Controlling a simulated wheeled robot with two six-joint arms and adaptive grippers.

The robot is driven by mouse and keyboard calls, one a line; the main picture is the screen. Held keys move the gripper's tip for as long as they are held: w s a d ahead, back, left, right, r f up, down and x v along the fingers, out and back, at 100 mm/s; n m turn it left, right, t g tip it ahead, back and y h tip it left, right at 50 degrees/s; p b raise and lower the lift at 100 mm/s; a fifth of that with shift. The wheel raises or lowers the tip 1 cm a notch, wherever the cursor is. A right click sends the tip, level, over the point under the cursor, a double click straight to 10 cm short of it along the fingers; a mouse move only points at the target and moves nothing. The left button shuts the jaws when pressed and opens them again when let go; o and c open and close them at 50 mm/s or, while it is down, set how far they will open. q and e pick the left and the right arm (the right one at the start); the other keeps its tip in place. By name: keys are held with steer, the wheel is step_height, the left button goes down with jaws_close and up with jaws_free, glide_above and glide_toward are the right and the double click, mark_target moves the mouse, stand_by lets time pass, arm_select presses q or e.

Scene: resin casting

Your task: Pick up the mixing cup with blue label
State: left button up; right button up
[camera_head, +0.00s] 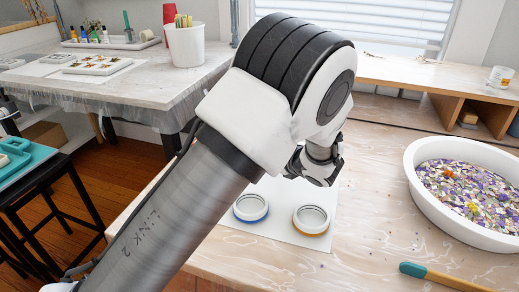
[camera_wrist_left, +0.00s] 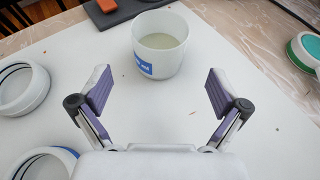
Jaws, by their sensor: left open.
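The white mixing cup (camera_wrist_left: 160,40) with a blue label (camera_wrist_left: 144,67) stands upright on a white sheet in the left wrist view, with pale contents inside. My left gripper (camera_wrist_left: 160,92) is open, with its two purple-padded fingers spread wide. The cup is ahead of the fingertips, roughly centred between them and apart from both. In the head view my left arm covers the cup, and the gripper's fingers cannot be made out there. My right gripper is in neither view.
A blue-rimmed white container (camera_head: 251,207) and an orange-rimmed one (camera_head: 311,220) stand on the white sheet. A green-rimmed container (camera_wrist_left: 304,52) is at the right in the wrist view. A large white tub (camera_head: 416,190) of dried petals and a teal-ended tool (camera_head: 440,277) lie right.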

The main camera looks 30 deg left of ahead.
arm_select(q)
steer(key=b+x, duration=0.2)
steer(key=x, duration=0.3)
steer(key=shift+w+a+f+b, duration=0.15)
steer(key=shift+a+f+b, duration=0.1)
steer(key=shift+b, duration=0.1)
steer(key=shift+w+a, duration=0.1)
steer(key=shift+a, duration=0.2)
steer(key=shift+r, duration=0.3)
steer(key=c, duration=1.3)
